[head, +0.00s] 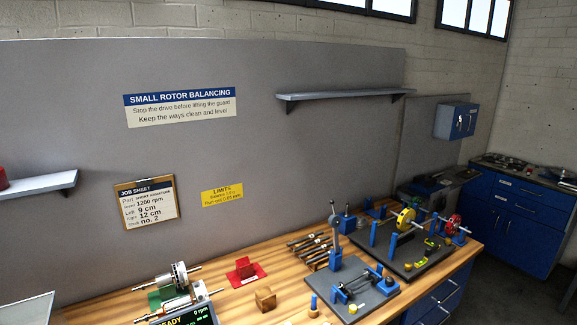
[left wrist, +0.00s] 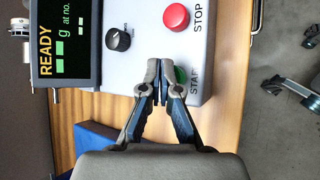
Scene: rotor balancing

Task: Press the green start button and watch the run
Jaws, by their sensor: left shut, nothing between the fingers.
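The green start button (left wrist: 181,75) shows in the left wrist view on a light grey control panel (left wrist: 150,60), beside the word START. My left gripper (left wrist: 160,82) is shut and empty. Its fingertips lie over the panel right at the left edge of the button and partly hide it; I cannot tell whether they touch it. The dark display (left wrist: 66,40) reads READY in yellow. In the head view the display (head: 188,316) shows at the bottom edge with READY and 0 rpm. Neither gripper shows in the head view.
A red stop button (left wrist: 175,17) and a black knob (left wrist: 118,39) sit on the same panel. On the wooden bench (head: 232,300) stand a red stand (head: 246,271), a brown block (head: 265,299) and a balancing rig (head: 415,245) with a yellow wheel.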

